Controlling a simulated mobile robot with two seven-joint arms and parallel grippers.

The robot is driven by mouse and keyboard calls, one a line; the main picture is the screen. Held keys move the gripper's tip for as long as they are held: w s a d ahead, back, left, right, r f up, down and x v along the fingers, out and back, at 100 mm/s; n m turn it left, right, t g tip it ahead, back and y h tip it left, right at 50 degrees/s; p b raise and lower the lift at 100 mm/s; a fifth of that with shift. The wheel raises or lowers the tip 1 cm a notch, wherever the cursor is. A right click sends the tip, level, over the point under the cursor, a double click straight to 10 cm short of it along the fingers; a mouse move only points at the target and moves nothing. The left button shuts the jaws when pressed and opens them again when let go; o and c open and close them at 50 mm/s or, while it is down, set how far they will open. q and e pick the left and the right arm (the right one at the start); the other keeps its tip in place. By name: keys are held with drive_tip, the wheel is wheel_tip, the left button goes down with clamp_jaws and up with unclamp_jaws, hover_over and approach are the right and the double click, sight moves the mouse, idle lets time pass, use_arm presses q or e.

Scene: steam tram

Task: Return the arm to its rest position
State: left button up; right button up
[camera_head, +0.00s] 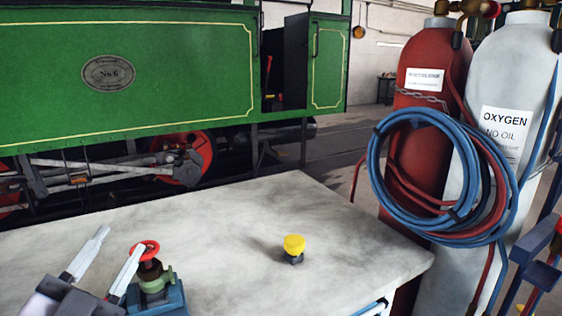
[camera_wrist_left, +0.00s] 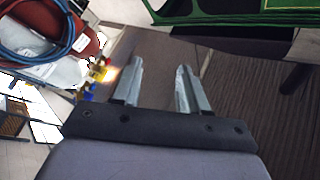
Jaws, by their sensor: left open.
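My left gripper (camera_head: 122,239) is at the lower left of the head view. Its two pale fingers stand apart with nothing between them. In the left wrist view the fingers (camera_wrist_left: 160,66) are also spread and empty. A valve with a red handwheel (camera_head: 146,249) on a blue block (camera_head: 170,302) is beside the right finger in the head view; I cannot tell whether they touch. My right gripper is not in view.
A pale worktop (camera_head: 340,225) holds a small yellow-capped item (camera_head: 294,244); much of it is bare. A green steam tram (camera_head: 180,70) stands behind. A red cylinder (camera_head: 428,75) and a white oxygen cylinder (camera_head: 515,75) with coiled hoses (camera_head: 375,165) stand right.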

use_arm(q)
drive_tip(key=s+a+f+n+g+y, duration=0.1)
drive_tip(key=f+n+g+y, duration=0.1)
drive_tip(key=f, duration=0.4)
drive_tip(key=s+a+f+n+g+y, duration=0.1)
drive_tip(key=f+n+g, duration=0.1)
drive_tip(key=f+g, duration=0.2)
drive_tip(key=s+a+f+n+g+y, duration=0.2)
drive_tip(key=f+n+g, duration=0.1)
drive_tip(key=f, duration=0.6)
drive_tip(key=shift+s+a+f+y, duration=0.1)
drive_tip(key=shift+f+y, duration=0.2)
drive_tip(key=shift+f, duration=0.1)
drive_tip(key=s+d+f+n+g+h, duration=0.1)
drive_tip(key=s+d+f+g+h, duration=0.15)
drive_tip(key=s+f+g, duration=0.9)
drive_tip(key=w+d+f+t, duration=0.1)
drive_tip(key=f+t, duration=0.3)
drive_tip(key=f, duration=0.1)
drive_tip(key=w+d+f+t+h, duration=0.1)
drive_tip(key=w+d+f+t, duration=0.1)
drive_tip(key=f+t, duration=0.3)
drive_tip(key=shift+w+f+b, duration=0.25)
drive_tip(key=shift+f+b, duration=0.1)
drive_tip(key=shift+b, duration=0.05)
drive_tip(key=shift+d, duration=0.1)
drive_tip(key=o, duration=0.3)
